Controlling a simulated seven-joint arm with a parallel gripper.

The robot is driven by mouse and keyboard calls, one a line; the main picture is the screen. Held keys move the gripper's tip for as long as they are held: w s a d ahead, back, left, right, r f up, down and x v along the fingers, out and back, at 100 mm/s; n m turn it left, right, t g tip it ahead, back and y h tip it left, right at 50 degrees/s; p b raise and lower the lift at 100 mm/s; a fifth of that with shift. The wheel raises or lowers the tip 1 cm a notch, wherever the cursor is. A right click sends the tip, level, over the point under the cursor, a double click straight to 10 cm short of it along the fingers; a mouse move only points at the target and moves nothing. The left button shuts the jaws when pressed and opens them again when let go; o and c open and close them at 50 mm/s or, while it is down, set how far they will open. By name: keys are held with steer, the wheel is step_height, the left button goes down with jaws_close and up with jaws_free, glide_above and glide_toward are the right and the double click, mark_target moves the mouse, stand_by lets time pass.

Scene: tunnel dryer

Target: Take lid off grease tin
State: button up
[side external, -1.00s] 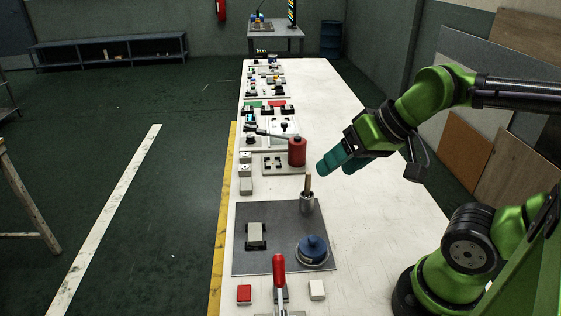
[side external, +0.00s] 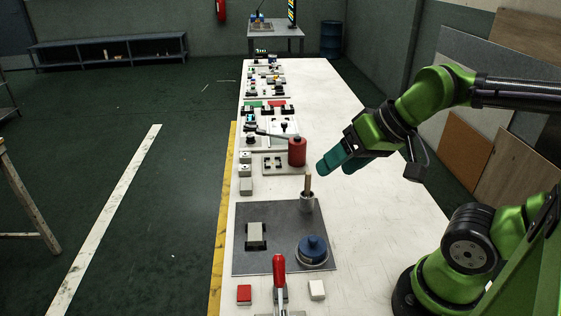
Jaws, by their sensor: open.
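The grease tin (side external: 312,263) appears to be the low round metal container on the grey mat. A blue lid (side external: 313,246) with a raised knob sits on top of it. My gripper (side external: 333,166), with teal fingers, hangs in the air above the table, beyond the tin in the picture. It is open and empty, apart from the tin and lid. Nothing hides the lid.
A metal cup with a brown-handled tool (side external: 307,191) stands on the grey mat (side external: 275,220) between tin and gripper. A red cylinder (side external: 297,151) stands further back. A red-handled clamp (side external: 279,272) is in front. The table's right side is clear.

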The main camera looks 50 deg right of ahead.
steer(key=o, duration=0.6)
steer(key=n+g+h, duration=0.1)
steer(key=n+g, duration=0.4)
steer(key=g, duration=0.1)
glide_above(314, 238)
step_height(314, 238, down, 5)
steer(key=f+n, duration=0.1)
steer(key=f, duration=0.5)
steer(key=f+n+g+h, duration=0.1)
steer(key=f, duration=0.3)
steer(key=shift+d+n, duration=0.2)
steer(key=shift+n, duration=0.1)
steer(key=shift+a+f, duration=0.2)
steer(key=shift+f, duration=2.85)
